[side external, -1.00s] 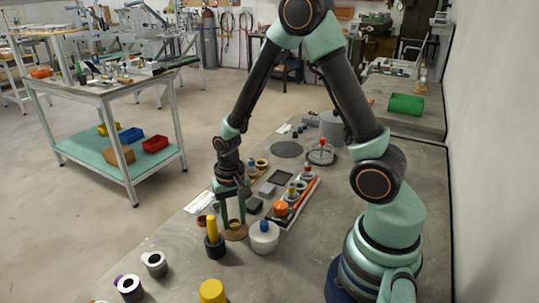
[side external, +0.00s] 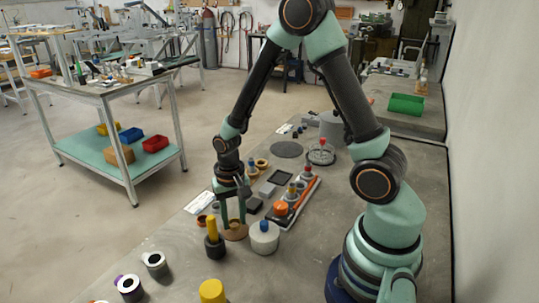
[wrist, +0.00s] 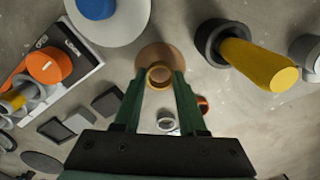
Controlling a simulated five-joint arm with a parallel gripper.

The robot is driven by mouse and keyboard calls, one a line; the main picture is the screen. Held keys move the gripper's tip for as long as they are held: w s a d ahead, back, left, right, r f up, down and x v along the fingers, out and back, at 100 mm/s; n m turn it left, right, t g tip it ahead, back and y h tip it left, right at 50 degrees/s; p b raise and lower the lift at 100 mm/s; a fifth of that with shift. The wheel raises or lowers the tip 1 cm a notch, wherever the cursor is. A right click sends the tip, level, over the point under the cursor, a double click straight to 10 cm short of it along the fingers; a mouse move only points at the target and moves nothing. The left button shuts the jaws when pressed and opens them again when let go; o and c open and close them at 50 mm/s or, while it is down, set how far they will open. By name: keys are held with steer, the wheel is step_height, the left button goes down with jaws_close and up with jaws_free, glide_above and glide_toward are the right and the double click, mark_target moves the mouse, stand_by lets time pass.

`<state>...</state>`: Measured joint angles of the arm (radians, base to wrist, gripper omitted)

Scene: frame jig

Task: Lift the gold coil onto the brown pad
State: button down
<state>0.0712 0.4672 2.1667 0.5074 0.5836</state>
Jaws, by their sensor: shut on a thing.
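The gold coil (wrist: 159,76) is a small ring between my fingertips in the wrist view. My gripper (wrist: 160,78) is shut on it, with one green finger on each side. The brown pad (wrist: 152,51) is a round disc directly behind the coil in that view, and the coil covers part of its near edge. In the side view my gripper (side external: 234,221) points down at the brown pad (side external: 237,234), with the fingertips low over it. The coil is too small there to make out clearly. I cannot tell whether the coil touches the pad.
A dark cup with a yellow peg (side external: 213,230) stands close left of the pad. A white cylinder with a blue knob (side external: 264,240) stands close right. A tray with an orange knob (side external: 281,208) and several parts lies behind. Dark square plates (wrist: 106,101) lie nearby.

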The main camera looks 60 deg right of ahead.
steer(key=shift+f, duration=0.2)
steer(key=shift+f, duration=0.3)
steer(key=shift+c, duration=1.1)
jaws_free()
steer(key=shift+r, duration=0.1)
steer(key=shift+r, duration=0.65)
step_height(320, 180, up, 7)
